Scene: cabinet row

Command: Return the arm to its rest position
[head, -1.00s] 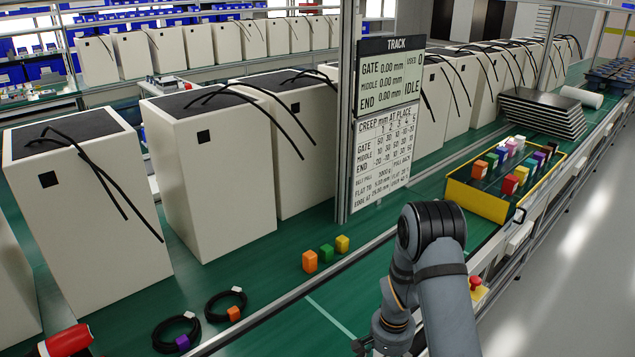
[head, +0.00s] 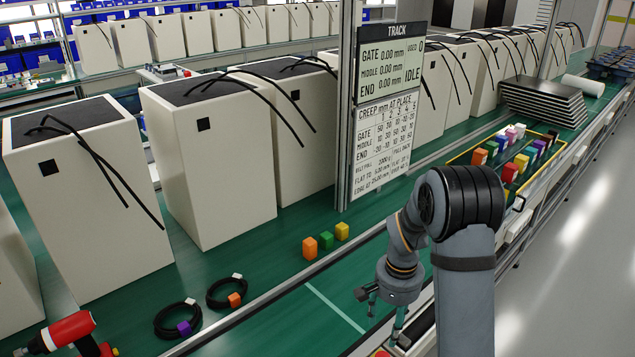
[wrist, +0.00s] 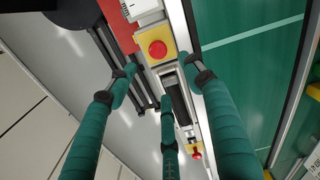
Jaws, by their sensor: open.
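My gripper (head: 385,312) hangs below my grey arm near the front edge of the bench, at the lower middle of the head view. Its teal fingers are spread apart with nothing between them. In the wrist view the gripper (wrist: 158,82) shows its teal fingers apart and empty. Behind them lie a red button on a yellow box (wrist: 157,49) and a dark slot in the bench-edge rail. My arm is bent, with its large dark-ringed joint high at right of centre.
Orange, green and yellow blocks (head: 325,240) stand on the green bench. Coiled cables (head: 178,318) and a red power driver (head: 66,333) lie at lower left. A yellow-rimmed tray (head: 560,151) of coloured blocks is partly behind my arm. The track sign (head: 388,110) stands left of the arm.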

